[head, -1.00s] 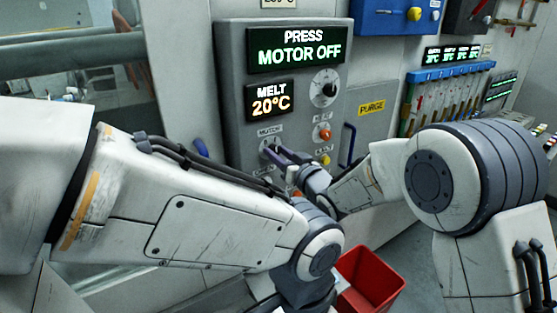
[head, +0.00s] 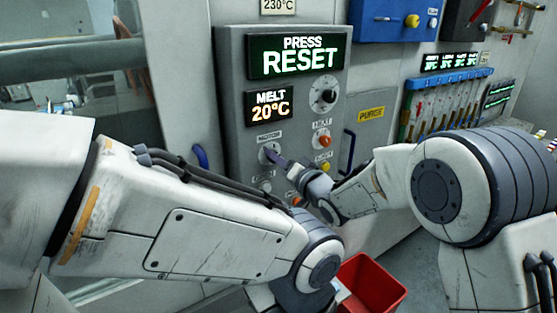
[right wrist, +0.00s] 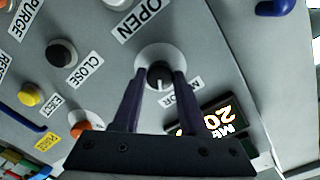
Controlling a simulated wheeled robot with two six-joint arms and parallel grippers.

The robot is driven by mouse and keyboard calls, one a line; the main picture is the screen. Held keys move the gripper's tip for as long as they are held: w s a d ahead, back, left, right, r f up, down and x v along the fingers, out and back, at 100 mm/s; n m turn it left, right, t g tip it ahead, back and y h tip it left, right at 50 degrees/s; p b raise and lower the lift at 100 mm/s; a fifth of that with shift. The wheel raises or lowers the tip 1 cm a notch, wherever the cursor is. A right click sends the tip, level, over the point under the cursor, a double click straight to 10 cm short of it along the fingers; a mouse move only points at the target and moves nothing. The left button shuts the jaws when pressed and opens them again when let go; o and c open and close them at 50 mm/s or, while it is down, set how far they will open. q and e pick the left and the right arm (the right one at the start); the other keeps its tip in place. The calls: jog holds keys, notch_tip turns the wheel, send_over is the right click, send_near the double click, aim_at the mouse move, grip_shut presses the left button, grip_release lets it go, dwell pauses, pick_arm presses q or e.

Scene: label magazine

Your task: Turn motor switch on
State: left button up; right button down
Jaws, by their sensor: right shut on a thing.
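The motor switch is a small dark knob on a pale round plate, under the "MOTOR" label (head: 269,137) on the grey control panel (head: 235,140). In the right wrist view the motor switch (right wrist: 159,75) sits between two purple fingers. My right gripper (head: 275,157) reaches it from the right and is shut on it; the right wrist view shows its fingertips (right wrist: 160,80) on both sides of the knob. The upper display (head: 299,56) reads "PRESS RESET". My left arm crosses the front, and its gripper is out of view.
The melt display (head: 270,103) reads 20°C. A dial (head: 323,92), an orange button (head: 322,141) and a yellow button (head: 323,168) are right of the switch. A red bin (head: 372,285) stands below. A blue handle (head: 348,150) is at the right.

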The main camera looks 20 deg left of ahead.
jog(key=shift+f, duration=0.15)
jog(key=shift+c, duration=2.2)
grip_release()
jog(key=shift+s, duration=0.1)
jog(key=b+v, duration=0.4)
jog(key=v, duration=0.6)
jog(key=shift+d, duration=0.2)
jog(key=shift+s, duration=0.1)
